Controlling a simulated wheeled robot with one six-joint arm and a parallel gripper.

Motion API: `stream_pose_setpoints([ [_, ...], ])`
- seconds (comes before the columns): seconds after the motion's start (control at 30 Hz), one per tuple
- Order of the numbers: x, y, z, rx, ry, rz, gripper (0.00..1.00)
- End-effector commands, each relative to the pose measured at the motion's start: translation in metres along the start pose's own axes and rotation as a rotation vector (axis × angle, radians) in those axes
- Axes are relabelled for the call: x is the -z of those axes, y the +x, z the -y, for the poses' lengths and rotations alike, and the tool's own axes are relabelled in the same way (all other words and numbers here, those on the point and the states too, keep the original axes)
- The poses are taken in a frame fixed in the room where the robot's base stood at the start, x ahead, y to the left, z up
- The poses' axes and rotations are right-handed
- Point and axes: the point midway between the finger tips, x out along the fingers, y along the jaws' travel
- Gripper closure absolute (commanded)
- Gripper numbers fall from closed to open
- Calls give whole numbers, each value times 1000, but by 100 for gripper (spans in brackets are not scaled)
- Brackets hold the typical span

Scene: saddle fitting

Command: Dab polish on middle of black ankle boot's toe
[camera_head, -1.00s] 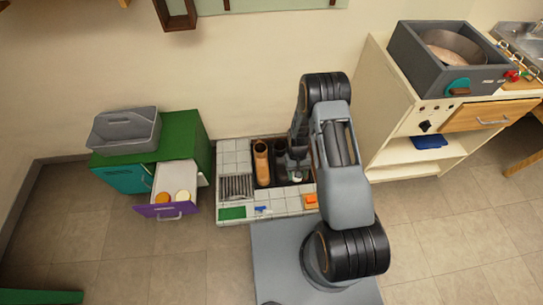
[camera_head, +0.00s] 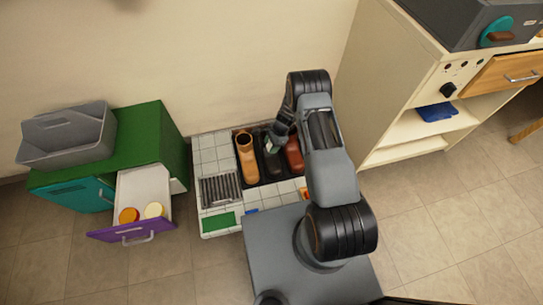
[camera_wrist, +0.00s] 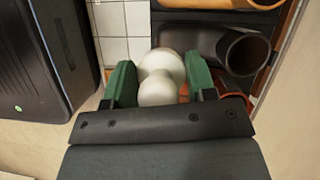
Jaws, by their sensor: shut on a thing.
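The black ankle boot (camera_head: 271,167) stands between a tan boot (camera_head: 247,160) and a red-brown boot (camera_head: 294,155) in the tray. My gripper (camera_head: 277,143) is above the black boot and partly covers it. In the wrist view, my gripper's green fingers (camera_wrist: 160,88) are shut on a white rounded dauber (camera_wrist: 160,68). The black boot (camera_wrist: 240,52) shows there with its open shaft at the right and its foot running left, beyond the dauber. The dauber hides part of the toe side. I cannot tell whether it touches the boot.
The white tiled stand (camera_head: 205,150) has a metal grate (camera_head: 220,189) and a green pad (camera_head: 218,220). A green cabinet (camera_head: 150,130) carries a grey bin (camera_head: 66,136). Its open purple-fronted drawer (camera_head: 120,233) holds an orange and a pale round item. A cream shelf unit (camera_head: 385,95) stands right.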

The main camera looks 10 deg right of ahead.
Motion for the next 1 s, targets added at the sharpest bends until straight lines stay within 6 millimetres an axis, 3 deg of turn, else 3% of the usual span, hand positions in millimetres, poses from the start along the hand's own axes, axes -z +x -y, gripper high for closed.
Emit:
stream_pose_setpoints([
  [0.03,18,34,9,45,106,0,76],
  [0.3,60,92,51,250,595,-1,76],
  [0.6,83,115,71,357,853,-2,76],
  [1.0,92,132,73,369,888,-1,76],
])
